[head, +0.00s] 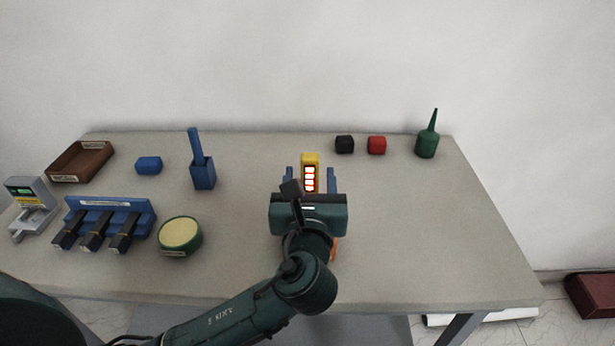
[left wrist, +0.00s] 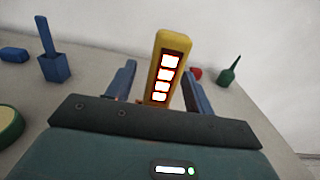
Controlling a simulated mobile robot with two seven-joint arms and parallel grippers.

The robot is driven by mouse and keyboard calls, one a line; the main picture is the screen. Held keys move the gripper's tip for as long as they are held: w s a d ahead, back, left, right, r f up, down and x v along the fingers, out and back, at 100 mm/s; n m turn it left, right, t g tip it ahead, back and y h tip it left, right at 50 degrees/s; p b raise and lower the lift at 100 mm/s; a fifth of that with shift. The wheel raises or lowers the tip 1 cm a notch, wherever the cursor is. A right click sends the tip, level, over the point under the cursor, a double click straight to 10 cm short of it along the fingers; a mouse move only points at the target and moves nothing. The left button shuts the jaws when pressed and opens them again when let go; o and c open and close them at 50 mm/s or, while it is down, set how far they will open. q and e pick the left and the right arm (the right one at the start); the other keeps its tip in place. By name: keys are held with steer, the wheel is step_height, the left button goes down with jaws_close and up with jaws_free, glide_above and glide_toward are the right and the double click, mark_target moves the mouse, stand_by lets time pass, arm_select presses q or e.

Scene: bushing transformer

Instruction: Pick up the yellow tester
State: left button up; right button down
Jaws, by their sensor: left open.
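The yellow tester (head: 311,160) stands upright on the table, with a column of several lit white-and-red windows on its front. It shows large in the left wrist view (left wrist: 172,42), between the two blue fingers. My left gripper (head: 311,178) is open, with one finger on each side of the tester. In the left wrist view the left gripper (left wrist: 158,84) shows a gap between its left finger and the tester; the right finger is close to the tester's side, and I cannot tell if it touches. The tester's lower part is hidden behind the gripper body. My right gripper is not in view.
Black (head: 344,144) and red (head: 376,145) blocks and a green bottle (head: 427,142) stand at the back right. A blue holder (head: 203,175), blue block (head: 148,165), brown tray (head: 105,161), blue rack (head: 140,212) and round green-rimmed tin (head: 180,236) are left. The table's right side is clear.

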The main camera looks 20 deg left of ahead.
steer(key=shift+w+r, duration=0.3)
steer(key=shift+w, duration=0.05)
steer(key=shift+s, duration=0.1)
arm_select(q)
steer(key=c, duration=1.1)
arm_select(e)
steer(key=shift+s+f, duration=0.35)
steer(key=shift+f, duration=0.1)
arm_select(q)
steer(key=shift+r, duration=0.1)
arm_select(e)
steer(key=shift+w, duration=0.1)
